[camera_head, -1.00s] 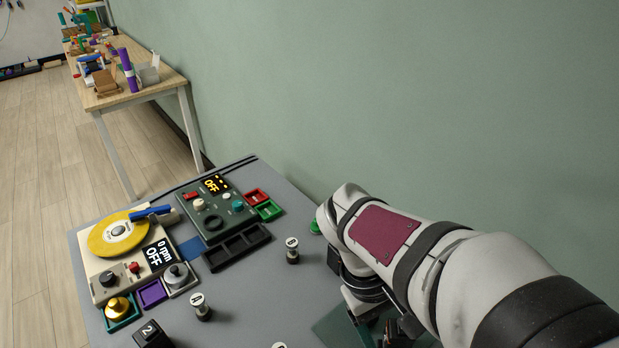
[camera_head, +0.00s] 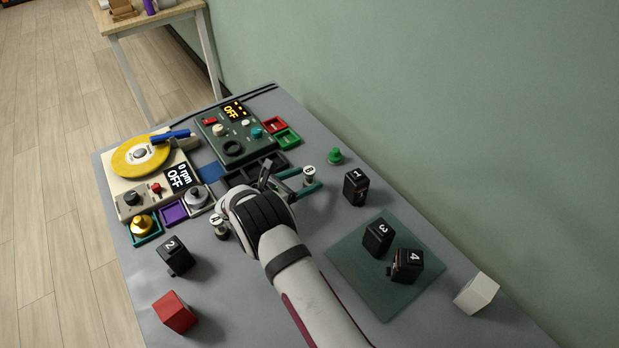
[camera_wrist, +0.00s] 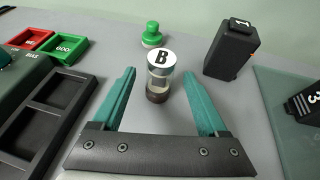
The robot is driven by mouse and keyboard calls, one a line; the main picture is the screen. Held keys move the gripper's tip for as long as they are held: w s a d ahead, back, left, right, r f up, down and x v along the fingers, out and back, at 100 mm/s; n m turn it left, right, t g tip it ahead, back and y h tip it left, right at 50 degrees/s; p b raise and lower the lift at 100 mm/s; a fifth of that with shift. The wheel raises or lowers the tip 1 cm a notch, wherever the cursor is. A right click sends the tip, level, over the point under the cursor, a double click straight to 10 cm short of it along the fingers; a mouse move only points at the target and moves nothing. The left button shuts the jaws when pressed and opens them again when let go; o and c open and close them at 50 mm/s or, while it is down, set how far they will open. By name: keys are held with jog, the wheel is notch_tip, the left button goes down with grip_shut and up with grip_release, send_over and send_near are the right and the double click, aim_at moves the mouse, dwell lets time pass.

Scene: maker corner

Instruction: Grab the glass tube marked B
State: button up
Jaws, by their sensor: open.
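The glass tube marked B (camera_wrist: 159,82) stands upright on the grey table, with a white lettered cap, a clear middle and a dark base. In the head view the tube's cap (camera_head: 308,170) shows at the far end of my gripper (camera_head: 310,178). In the wrist view my gripper (camera_wrist: 159,76) is open, with its two teal fingers on either side of the tube and a visible gap on both sides. Nothing is held. My arm hides part of the table; another capped tube (camera_head: 219,228) stands left of it, its label unclear.
A green knob (camera_head: 335,156) stands beyond the tube. Black block 1 (camera_head: 355,187) is to its right. A black slotted rack (camera_wrist: 48,115) and red and green trays lie left.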

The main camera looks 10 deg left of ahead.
jog(key=x, duration=0.5)
jog(key=shift+w, duration=0.15)
grip_shut()
